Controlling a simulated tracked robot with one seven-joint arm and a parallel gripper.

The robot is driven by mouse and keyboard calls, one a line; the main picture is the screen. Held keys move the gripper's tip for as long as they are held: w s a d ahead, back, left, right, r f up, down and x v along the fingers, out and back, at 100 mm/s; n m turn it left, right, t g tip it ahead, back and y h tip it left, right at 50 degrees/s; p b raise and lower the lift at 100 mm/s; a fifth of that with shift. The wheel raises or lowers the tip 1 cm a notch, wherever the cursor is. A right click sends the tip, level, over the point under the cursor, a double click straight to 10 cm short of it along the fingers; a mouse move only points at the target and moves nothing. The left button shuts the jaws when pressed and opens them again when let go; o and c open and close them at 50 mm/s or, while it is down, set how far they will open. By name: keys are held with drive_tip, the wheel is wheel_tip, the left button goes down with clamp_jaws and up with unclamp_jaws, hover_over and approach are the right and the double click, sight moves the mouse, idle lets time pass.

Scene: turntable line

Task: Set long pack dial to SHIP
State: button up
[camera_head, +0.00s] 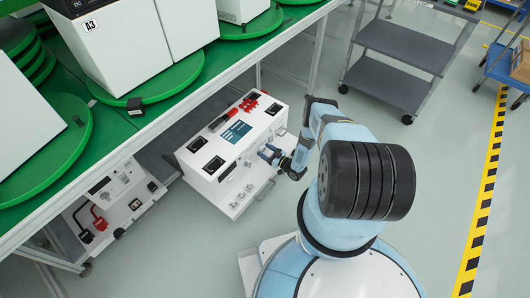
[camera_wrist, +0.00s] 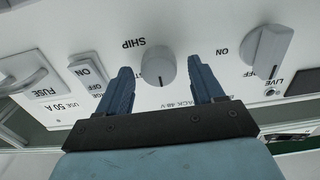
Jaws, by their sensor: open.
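In the wrist view the labels read upside down. A round grey dial (camera_wrist: 158,64) has SHIP printed above it in the picture and "PACK 48 V" partly readable below. A thin dark mark shows at the dial's lower edge, away from SHIP. My gripper (camera_wrist: 158,75) is open, with one blue finger on each side of the dial. Gaps show between fingers and dial, so I see no grip.
On the same panel are a larger knob (camera_wrist: 268,52) marked ON and LIVE, an ON/OFF switch (camera_wrist: 88,74) close left of my gripper, and a FUSE handle (camera_wrist: 24,78). A second white unit (camera_head: 118,205) stands lower left.

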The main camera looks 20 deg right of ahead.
drive_tip(key=c, duration=1)
drive_tip(key=shift+s+a, duration=0.1)
drive_tip(key=shift+a, duration=0.1)
drive_tip(key=shift+c, duration=0.2)
drive_tip(key=shift+d, duration=0.1)
